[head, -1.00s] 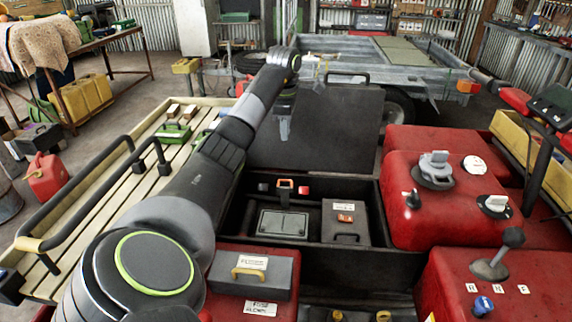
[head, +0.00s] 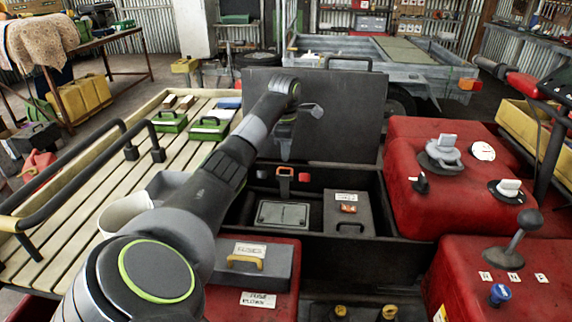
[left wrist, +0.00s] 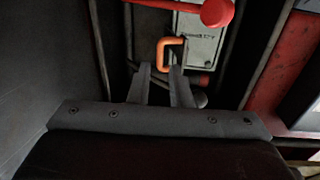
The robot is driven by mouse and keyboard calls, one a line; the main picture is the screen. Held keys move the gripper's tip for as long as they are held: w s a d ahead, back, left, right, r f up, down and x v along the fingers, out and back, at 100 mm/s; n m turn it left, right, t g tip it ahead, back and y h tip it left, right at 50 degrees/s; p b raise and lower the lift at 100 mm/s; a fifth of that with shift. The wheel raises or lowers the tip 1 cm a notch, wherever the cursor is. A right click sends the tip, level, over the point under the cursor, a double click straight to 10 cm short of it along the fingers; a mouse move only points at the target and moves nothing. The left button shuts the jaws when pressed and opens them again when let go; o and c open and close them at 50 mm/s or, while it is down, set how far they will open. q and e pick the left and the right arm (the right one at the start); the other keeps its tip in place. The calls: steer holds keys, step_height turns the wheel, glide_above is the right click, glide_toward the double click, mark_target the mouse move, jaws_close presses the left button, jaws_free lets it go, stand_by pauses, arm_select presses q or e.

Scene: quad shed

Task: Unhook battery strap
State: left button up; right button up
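The battery (head: 283,214), a grey-lidded box, sits in the open black compartment; its pale top also shows in the left wrist view (left wrist: 196,42). The strap's orange loop (head: 285,171) stands upright at the battery's back side, between a black and a red cap. My left gripper (head: 285,152) points down just above the loop. In the left wrist view the fingers (left wrist: 160,82) are apart and empty, with the orange loop (left wrist: 161,52) at their tips, the right fingertip close to or touching it. Contact is unclear. My right gripper is not in view.
The raised black lid (head: 345,115) stands behind the compartment. A dark box (head: 345,215) with an orange switch sits right of the battery. A red tank (head: 430,200) rises on the right. A grey case (head: 262,265) lies in front, and a slatted rack (head: 70,230) is left.

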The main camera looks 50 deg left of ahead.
mark_target(286, 168)
arm_select(q)
steer(key=shift+w+a+f, duration=0.1)
steer(key=shift+f, duration=2.25)
jaws_close()
